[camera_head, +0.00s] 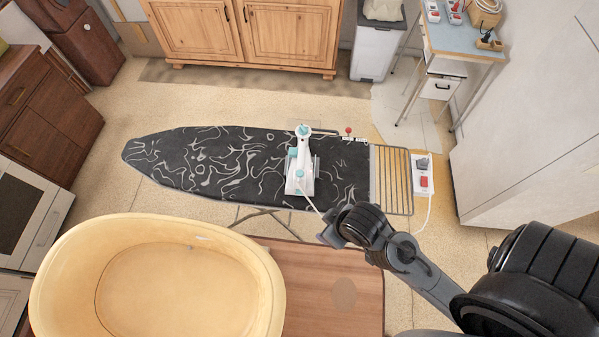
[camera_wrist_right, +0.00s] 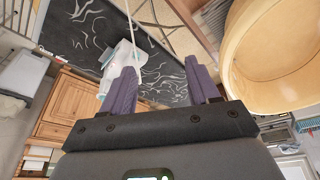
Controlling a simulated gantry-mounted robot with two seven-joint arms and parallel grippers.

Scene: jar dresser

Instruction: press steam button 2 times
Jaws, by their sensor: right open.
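A white iron with teal parts (camera_head: 302,168) rests on the dark, white-patterned ironing board (camera_head: 215,160), near its right end. Teal parts show at its upper end and lower down its body; I cannot tell which one is the steam button. My right gripper (camera_head: 332,228) is just below and right of the iron, over the board's front edge, apart from it. In the right wrist view the iron (camera_wrist_right: 120,62) lies beyond the left finger, partly hidden by it. The right gripper's purple fingers (camera_wrist_right: 160,63) are spread with nothing between them. My left gripper is not in view.
A cord (camera_head: 311,203) runs from the iron past my right gripper. A large yellow tub (camera_head: 65,270) stands in front at left. A small red knob (camera_head: 348,130) is at the board's back edge.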

